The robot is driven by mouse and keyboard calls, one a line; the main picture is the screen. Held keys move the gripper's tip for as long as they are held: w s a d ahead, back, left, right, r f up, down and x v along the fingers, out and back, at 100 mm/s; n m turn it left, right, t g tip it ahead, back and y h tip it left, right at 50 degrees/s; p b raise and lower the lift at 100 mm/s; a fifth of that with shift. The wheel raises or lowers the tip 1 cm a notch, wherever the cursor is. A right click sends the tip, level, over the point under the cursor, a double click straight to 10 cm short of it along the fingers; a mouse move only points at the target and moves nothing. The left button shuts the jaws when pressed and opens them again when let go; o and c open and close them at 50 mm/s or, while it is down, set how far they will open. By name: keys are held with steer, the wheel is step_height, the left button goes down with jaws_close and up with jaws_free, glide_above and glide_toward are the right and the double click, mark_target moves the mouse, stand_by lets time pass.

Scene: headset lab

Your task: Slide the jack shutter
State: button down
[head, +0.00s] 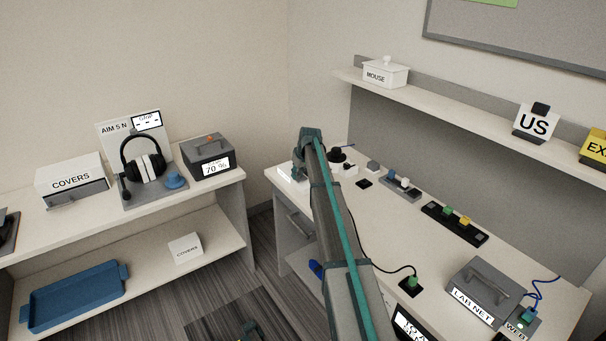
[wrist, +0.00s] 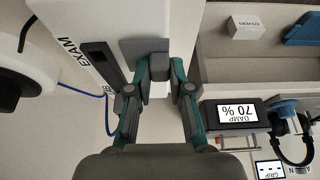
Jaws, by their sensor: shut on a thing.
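A white box marked EXAM (wrist: 95,20) fills the upper left of the wrist view. A long dark slot (wrist: 100,62) runs along its face, with a blue cable beside it. A grey block, apparently the jack shutter (wrist: 130,46), sits beside the slot. My gripper (wrist: 160,66) is shut on this grey block, and its fingertips hide part of it. In the head view my gripper (head: 302,164) is at the far left end of the right-hand desk, over a white box (head: 288,174) mostly hidden by my arm.
Behind my arm on the desk (head: 380,225) stand a black round item (head: 337,155), a grey strip with blocks (head: 400,187) and a black strip with coloured blocks (head: 455,222). A grey LAB NET box (head: 487,285) is nearer. The damp meter (head: 208,157) is on the left bench.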

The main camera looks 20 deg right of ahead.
steer(key=shift+s+a, duration=0.1)
steer(key=shift+a, duration=0.1)
steer(key=c, duration=1)
jaws_free()
steer(key=shift+a, duration=0.1)
steer(key=shift+c, duration=0.2)
steer(key=shift+s+r, duration=0.1)
steer(key=shift+r, duration=0.25)
steer(key=v, duration=1.1)
steer(key=shift+d+r, duration=0.15)
steer(key=shift+d, duration=0.1)
